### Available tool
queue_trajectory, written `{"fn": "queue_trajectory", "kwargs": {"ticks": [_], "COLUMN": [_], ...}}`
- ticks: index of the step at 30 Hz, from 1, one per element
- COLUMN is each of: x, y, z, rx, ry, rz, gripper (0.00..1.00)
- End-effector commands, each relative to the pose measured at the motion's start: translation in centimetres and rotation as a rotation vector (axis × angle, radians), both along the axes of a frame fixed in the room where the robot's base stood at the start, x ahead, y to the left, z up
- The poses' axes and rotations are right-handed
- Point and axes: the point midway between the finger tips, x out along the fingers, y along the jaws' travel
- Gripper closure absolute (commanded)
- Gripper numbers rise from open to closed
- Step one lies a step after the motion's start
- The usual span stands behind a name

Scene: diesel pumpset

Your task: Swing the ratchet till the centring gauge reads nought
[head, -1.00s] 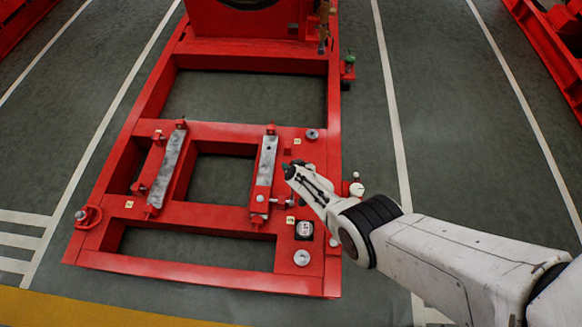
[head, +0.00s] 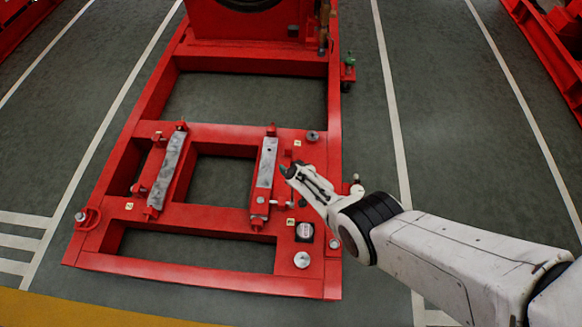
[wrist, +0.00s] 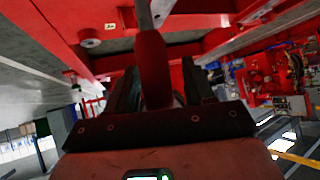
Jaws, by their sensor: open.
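My gripper (head: 290,174) is over the right side of the red frame (head: 190,265), by the right grey rail (head: 266,163). In the wrist view, my gripper (wrist: 155,88) has its dark fingers apart, one on each side of a red grip (wrist: 152,60). A grey shaft runs up from the grip; this may be the ratchet handle. I cannot tell whether the fingers touch it. A dark square box with a pale face (head: 304,231), possibly the gauge, sits on the frame's front right; its reading is too small to make out.
A left grey rail (head: 166,170) lies across the opening from the right one. Round metal pads, one front right (head: 301,260), sit on the frame. A large red machine (head: 245,25) stands at the back.

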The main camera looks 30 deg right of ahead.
Motion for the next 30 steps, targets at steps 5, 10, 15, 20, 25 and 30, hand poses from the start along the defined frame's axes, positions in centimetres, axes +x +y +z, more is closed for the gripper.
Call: {"fn": "queue_trajectory", "kwargs": {"ticks": [5,10,15,20,25,30], "x": [-0.3,-1.2,-2.9,-4.4,-6.1,-7.5], "y": [0.0,0.1,0.2,0.3,0.5,0.6], "z": [0.3,1.4,2.8,4.0,5.4,6.3], "rx": [0.000,0.000,-0.001,-0.001,-0.001,-0.001], "ry": [0.001,0.001,0.002,0.001,0.001,0.001], "rz": [-0.001,-0.001,0.000,0.001,0.001,0.001], "gripper": [0.47,0.47,0.47,0.47,0.47,0.47]}}
